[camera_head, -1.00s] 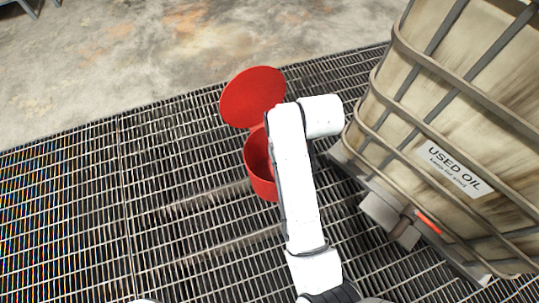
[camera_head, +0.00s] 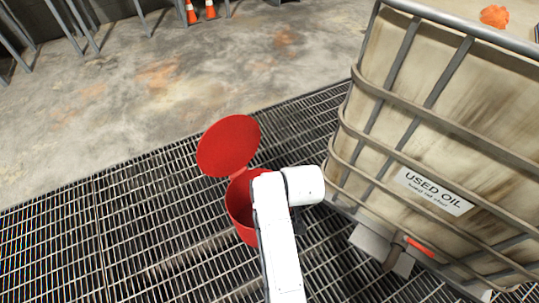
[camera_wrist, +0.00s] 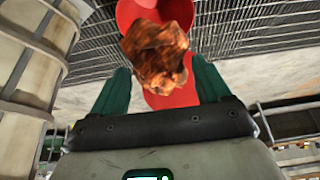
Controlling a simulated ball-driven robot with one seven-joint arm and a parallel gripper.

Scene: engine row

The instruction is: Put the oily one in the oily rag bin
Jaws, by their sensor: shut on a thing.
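A crumpled, brown-stained oily rag (camera_wrist: 157,55) is between the green fingers of my gripper (camera_wrist: 160,66) in the wrist view. My gripper is shut on it. The red oily rag bin (camera_head: 238,212) stands on the grating in the head view, its round lid (camera_head: 230,145) tipped open. My white arm covers the right part of the bin, and the rag and fingers are hidden there. In the wrist view the red bin (camera_wrist: 130,12) shows behind the rag, apparently below it. I cannot tell the height between them.
A large caged tank marked USED OIL (camera_head: 430,130) stands close on the right of the bin. An orange cloth (camera_head: 494,16) lies on top of it. The grating (camera_head: 120,230) left of the bin is clear. Traffic cones (camera_head: 200,11) stand far back.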

